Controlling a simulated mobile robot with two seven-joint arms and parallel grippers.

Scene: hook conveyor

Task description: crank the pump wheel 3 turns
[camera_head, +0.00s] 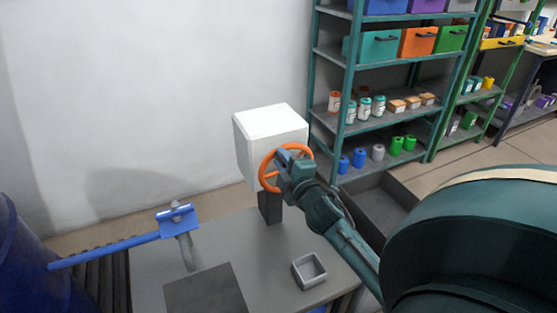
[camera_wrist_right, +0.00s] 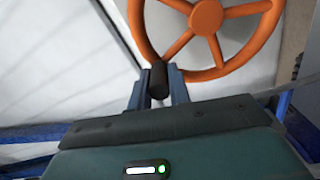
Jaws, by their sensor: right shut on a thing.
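The orange pump wheel (camera_head: 268,167) is upright on the front of a white box (camera_head: 270,130), which stands on a dark post (camera_head: 270,207). The wheel also shows in the right wrist view (camera_wrist_right: 207,17), with its spokes and hub. A short black crank handle (camera_wrist_right: 159,80) sticks out from the wheel's lower-left rim. My right gripper (camera_head: 285,160) is at the wheel and hides part of it. In the right wrist view my right gripper (camera_wrist_right: 159,92) is shut on the black handle, one blue finger on each side. My left gripper is not in view.
A blue drum (camera_head: 30,265) stands at the left. Teal shelves (camera_head: 345,100) with bins and jars stand behind, right.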

